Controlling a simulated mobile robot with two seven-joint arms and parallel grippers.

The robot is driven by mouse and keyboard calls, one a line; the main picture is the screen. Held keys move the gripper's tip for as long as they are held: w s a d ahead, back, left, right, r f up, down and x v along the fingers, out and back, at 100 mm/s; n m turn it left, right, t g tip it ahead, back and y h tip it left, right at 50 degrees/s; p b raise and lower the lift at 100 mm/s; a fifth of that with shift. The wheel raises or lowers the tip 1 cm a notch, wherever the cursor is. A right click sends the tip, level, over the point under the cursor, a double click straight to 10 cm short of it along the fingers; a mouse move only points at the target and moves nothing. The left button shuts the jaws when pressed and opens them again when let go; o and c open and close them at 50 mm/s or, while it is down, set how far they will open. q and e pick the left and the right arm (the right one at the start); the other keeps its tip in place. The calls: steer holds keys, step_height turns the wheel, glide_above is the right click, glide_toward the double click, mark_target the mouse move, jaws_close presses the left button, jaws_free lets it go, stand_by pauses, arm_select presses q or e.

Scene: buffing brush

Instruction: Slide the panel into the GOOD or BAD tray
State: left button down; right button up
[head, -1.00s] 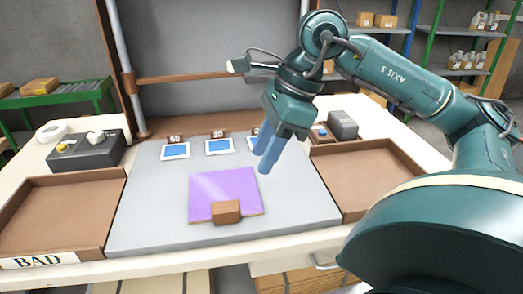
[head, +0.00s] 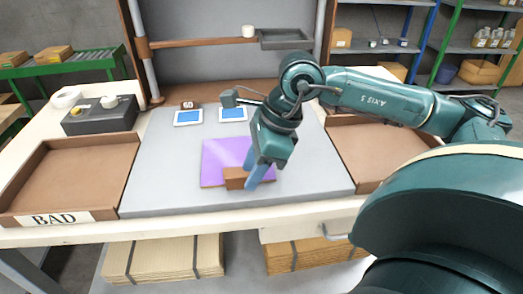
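A purple square panel (head: 224,152) lies on the grey work surface (head: 160,170) between two brown trays. A small brown block (head: 235,178) sits at its front edge. My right gripper (head: 259,180) points down with its blue fingers at the right end of the block, over the panel's front right corner. The fingers overlap in this view, so their gap and any contact with the block cannot be told. The tray marked BAD (head: 128,178) is at the left. Another tray (head: 343,160) is at the right, partly behind my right arm, with its label hidden. My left gripper is not in view.
Small cards with blue faces (head: 188,118) lie behind the panel. A dark control box (head: 100,118) and a white roll (head: 66,97) stand at the back left. A shelf with a grey tray (head: 285,39) crosses above. The surface left of the panel is clear.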

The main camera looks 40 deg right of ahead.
steer(key=shift+w+a+f, duration=0.1)
steer(key=shift+f, duration=0.3)
jaws_close()
